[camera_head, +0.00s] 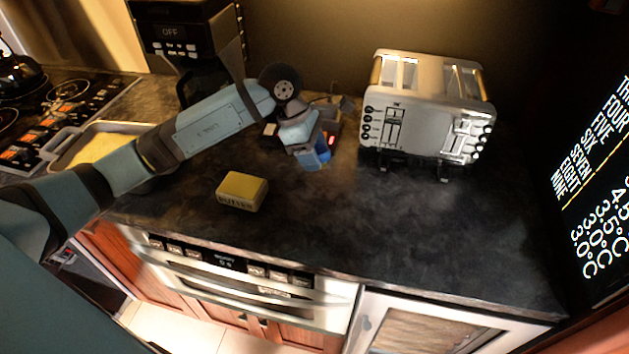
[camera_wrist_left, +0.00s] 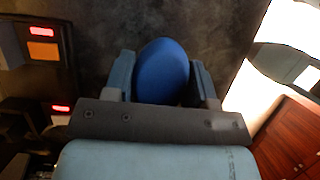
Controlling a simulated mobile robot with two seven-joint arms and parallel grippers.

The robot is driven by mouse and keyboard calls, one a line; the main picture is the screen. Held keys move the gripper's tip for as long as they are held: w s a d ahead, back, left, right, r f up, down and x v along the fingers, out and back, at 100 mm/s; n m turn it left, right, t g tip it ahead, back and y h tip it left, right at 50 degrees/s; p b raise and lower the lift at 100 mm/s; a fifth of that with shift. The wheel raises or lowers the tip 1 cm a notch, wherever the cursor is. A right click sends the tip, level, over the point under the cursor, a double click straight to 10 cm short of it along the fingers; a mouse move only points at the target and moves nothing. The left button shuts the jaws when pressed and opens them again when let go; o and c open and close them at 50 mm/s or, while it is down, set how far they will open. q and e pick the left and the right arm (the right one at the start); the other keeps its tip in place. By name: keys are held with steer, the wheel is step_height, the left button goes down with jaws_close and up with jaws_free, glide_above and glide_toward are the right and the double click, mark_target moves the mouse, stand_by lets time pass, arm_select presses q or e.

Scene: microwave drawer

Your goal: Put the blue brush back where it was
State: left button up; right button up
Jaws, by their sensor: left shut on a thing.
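The blue brush (camera_head: 318,154) is between the fingers of my left gripper (camera_head: 309,147), over the back middle of the dark counter. In the left wrist view, a rounded blue end of the brush (camera_wrist_left: 162,70) shows between the two fingers of the left gripper (camera_wrist_left: 162,80), which is shut on it. The rest of the brush is hidden by the gripper. I cannot tell whether the brush touches the counter. My right gripper is in neither view.
A silver toaster (camera_head: 425,110) stands right of the gripper. A yellow butter block (camera_head: 242,191) lies in front. A dark device with a red light (camera_head: 331,140) is close behind the gripper. A coffee machine (camera_head: 190,35) stands behind the arm. The front right counter (camera_head: 420,230) is clear.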

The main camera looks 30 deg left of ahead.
mark_target(320, 194)
arm_select(q)
step_height(320, 194, down, 9)
steer(key=shift+f+p, duration=0.1)
steer(key=shift+p, duration=0.2)
steer(key=shift+f, duration=0.2)
steer(key=o, duration=0.6)
steer(key=shift+c, duration=0.2)
steer(key=o, duration=0.4)
steer(key=shift+o, duration=0.2)
